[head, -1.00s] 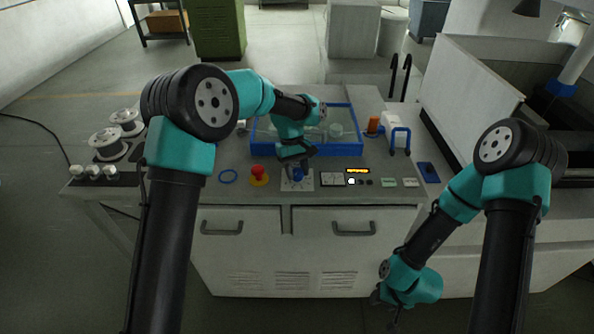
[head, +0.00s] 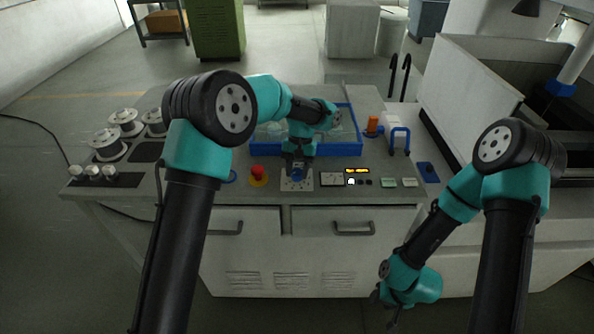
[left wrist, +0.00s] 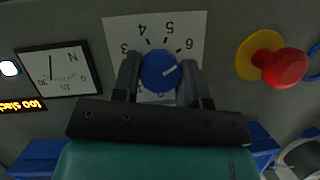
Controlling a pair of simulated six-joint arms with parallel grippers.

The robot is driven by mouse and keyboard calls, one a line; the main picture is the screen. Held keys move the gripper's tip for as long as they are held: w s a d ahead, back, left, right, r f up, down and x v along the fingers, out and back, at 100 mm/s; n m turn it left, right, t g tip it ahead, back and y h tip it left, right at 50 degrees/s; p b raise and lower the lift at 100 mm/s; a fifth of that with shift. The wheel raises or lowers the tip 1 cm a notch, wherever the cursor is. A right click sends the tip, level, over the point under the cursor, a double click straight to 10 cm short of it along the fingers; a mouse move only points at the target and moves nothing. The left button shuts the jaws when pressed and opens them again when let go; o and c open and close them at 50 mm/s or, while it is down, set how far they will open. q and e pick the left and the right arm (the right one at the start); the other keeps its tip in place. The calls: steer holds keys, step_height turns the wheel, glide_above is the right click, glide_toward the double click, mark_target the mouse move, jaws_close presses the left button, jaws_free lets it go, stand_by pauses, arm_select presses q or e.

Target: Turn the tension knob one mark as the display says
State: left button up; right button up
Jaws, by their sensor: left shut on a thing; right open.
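The blue tension knob (left wrist: 159,71) has a white pointer line aimed right and slightly up, just below the 6 on its white numbered plate (left wrist: 120,32). In the head view the knob (head: 297,175) sits at the panel's front. My left gripper (head: 297,168) is over it; in the left wrist view its fingers (left wrist: 159,80) are shut on the knob's two sides and hide part of the scale. The display (head: 357,171) shows yellow text; in the left wrist view it is upside down, cut off, and seems to read "too slack". My right gripper (head: 384,304) is open and empty, low before the cabinet.
A red mushroom button (head: 257,172) on a yellow base stands left of the knob. A needle gauge (head: 331,179) and small buttons lie to the right. A blue-rimmed tank (head: 355,118) is behind my left gripper. Wire spools (head: 109,145) stand at the left.

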arm_select(q)
steer(key=shift+m, duration=0.3)
steer(key=o, duration=0.9)
steer(key=v, duration=1.7)
steer(key=shift+d+r, duration=0.2)
